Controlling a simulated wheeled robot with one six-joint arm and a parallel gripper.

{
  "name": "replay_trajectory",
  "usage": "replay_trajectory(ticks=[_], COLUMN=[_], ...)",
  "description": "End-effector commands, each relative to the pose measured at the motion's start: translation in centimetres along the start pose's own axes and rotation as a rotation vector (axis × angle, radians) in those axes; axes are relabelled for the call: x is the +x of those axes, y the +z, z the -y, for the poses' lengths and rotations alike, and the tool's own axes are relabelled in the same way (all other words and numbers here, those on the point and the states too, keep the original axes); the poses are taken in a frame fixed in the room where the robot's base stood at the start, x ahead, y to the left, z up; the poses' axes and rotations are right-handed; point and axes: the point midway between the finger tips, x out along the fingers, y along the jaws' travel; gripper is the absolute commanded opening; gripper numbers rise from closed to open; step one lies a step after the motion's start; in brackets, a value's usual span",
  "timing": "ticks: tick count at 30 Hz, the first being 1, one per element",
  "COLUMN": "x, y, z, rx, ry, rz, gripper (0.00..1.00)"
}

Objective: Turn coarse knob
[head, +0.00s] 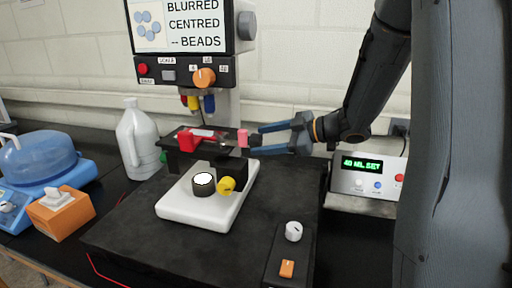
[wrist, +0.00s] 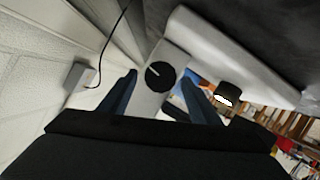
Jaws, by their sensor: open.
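A black round knob (wrist: 160,76) with a white pointer line sits on the pale side of the microscope in the wrist view. It looks like the coarse knob, but I see no label on it. My gripper (wrist: 158,82) is open, with one blue finger on each side of the knob in that view. I cannot tell whether the fingers touch it. In the head view my gripper (head: 262,141) reaches in from the right beside the microscope stage (head: 190,154). The black knob does not show clearly there. A yellow knob (head: 226,186) is low on the microscope.
The white microscope base (head: 190,215) carries a round lamp (head: 203,184). A control box with a green display (head: 369,176) stands at the right. A white jug (head: 138,140), an orange tissue box (head: 62,213) and a blue device (head: 40,160) stand at the left.

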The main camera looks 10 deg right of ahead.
Motion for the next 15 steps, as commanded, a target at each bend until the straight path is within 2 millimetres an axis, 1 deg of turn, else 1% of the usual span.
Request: replay_trajectory(ticks=[1,6,10,15], x=[0.8,2.2,2.7,2.8], y=[0.2,0.1,0.0,-0.1], z=[0.1,0.0,0.0,0.0], rx=[-0.002,-0.002,-0.001,0.000], ry=[-0.001,0.000,0.000,0.000], rz=[-0.001,-0.001,-0.001,0.000], gripper=[0.57,0.57,0.57,0.57])
